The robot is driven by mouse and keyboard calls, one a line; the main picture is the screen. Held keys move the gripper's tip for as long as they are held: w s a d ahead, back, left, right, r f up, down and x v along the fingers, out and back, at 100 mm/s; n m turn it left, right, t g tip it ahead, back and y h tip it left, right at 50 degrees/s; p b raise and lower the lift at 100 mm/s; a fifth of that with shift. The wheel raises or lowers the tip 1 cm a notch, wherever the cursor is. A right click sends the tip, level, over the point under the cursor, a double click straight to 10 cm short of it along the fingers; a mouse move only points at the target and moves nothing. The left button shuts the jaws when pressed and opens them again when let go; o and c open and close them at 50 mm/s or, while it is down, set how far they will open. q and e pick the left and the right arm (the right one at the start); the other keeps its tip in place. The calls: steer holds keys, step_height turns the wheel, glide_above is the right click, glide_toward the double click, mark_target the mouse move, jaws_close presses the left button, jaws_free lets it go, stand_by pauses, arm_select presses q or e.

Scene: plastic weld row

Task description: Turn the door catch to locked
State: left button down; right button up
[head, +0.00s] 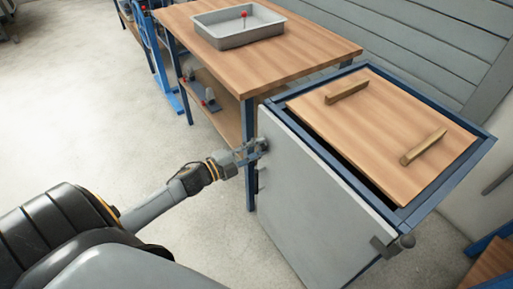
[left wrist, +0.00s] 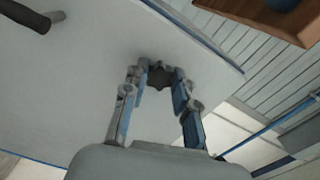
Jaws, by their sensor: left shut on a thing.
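The door catch (left wrist: 160,76) shows in the left wrist view as a dark lobed knob on the grey door. In the head view it is mostly hidden behind the fingers, near the door's upper left corner. My left gripper (head: 254,149) reaches it from the left, and its fingers are closed around the knob. In the left wrist view the gripper (left wrist: 159,82) has one fingertip on each side of the knob. The grey door (head: 315,205) stands on the front of the blue-framed cabinet. My right gripper is not in view.
A dark bar handle (left wrist: 28,14) sticks out from the door. A grey fitting (head: 394,245) juts from the door's right end. A wooden workbench (head: 310,48) with a grey tray (head: 240,38) stands behind. Open floor (head: 90,110) lies to the left.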

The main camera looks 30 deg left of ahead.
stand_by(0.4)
arm_select(q)
steer(key=c, duration=1)
jaws_free()
steer(key=shift+c, duration=0.2)
steer(key=v, duration=1.2)
steer(key=shift+f, duration=0.1)
